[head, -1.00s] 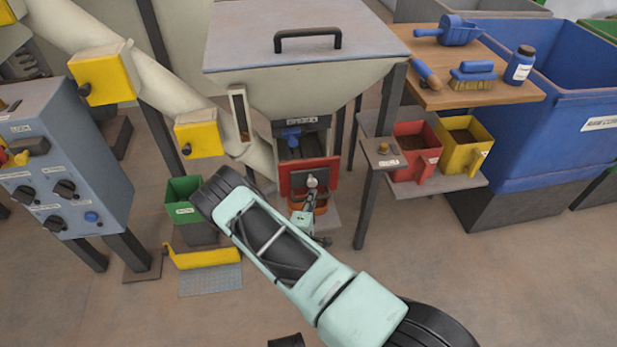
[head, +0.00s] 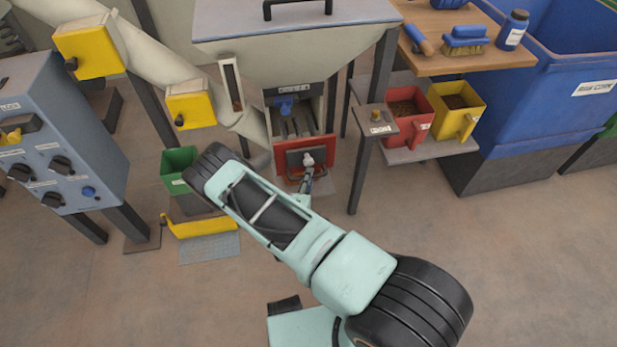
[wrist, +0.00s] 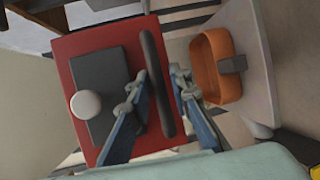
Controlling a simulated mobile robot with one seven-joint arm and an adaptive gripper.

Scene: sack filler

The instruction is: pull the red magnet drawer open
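The red magnet drawer (head: 325,151) stands partly out of its housing under the hopper; rails or bars show inside behind its red front. In the wrist view, the red front (wrist: 78,62) carries a dark plate, a white round knob (wrist: 86,104) and a long black bar handle (wrist: 151,58).
An orange bin (wrist: 207,72) sits on a pale ledge beside the handle in the wrist view. A green bin (head: 178,160) and yellow pedal (head: 203,228) lie left. Open floor lies in front.

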